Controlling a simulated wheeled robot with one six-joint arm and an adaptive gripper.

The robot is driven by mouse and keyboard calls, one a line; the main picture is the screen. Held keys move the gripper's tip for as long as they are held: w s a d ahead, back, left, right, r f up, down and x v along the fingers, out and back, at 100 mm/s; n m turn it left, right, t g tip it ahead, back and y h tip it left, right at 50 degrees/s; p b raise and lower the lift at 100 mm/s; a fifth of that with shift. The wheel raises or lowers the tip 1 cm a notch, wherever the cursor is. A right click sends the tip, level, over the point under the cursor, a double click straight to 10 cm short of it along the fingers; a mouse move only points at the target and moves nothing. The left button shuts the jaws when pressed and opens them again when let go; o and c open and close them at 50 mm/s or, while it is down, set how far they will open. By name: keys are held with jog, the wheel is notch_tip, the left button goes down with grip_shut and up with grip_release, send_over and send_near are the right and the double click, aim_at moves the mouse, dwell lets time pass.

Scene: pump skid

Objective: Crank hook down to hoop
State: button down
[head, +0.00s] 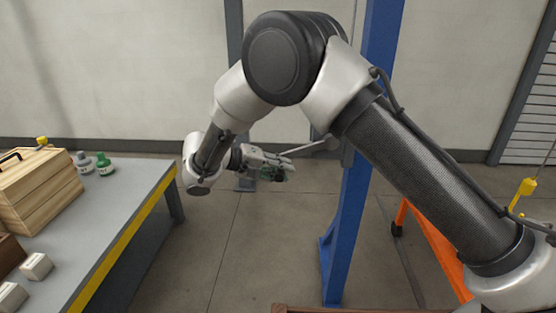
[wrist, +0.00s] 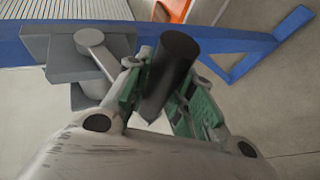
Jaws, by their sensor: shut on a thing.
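My gripper (head: 282,168) is at the end of the arm, left of the blue post. In the wrist view, its green-padded fingers (wrist: 158,95) are shut on a dark cylindrical crank handle (wrist: 173,62), which stands between them. A light grey crank arm (wrist: 97,52) with a round hub lies beside the fingers, in front of a grey housing (wrist: 62,50) on the post. In the head view, the crank arm (head: 312,147) reaches from the gripper towards the post. I cannot make out a hook or a hoop for certain.
The blue post (head: 345,215) stands on the floor close to the arm. A grey table (head: 120,205) with a yellow edge is at the left, bearing a wooden crate (head: 40,190), bottles and pale blocks. An orange frame (head: 432,240) and a yellow piece (head: 527,187) are at the right.

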jog(key=shift+d+f, duration=0.2)
jog(key=shift+f, duration=0.25)
jog(key=shift+d+f, duration=0.2)
jog(key=shift+f, duration=0.25)
jog(key=c, duration=1.2)
grip_release()
jog(key=v, duration=1.2)
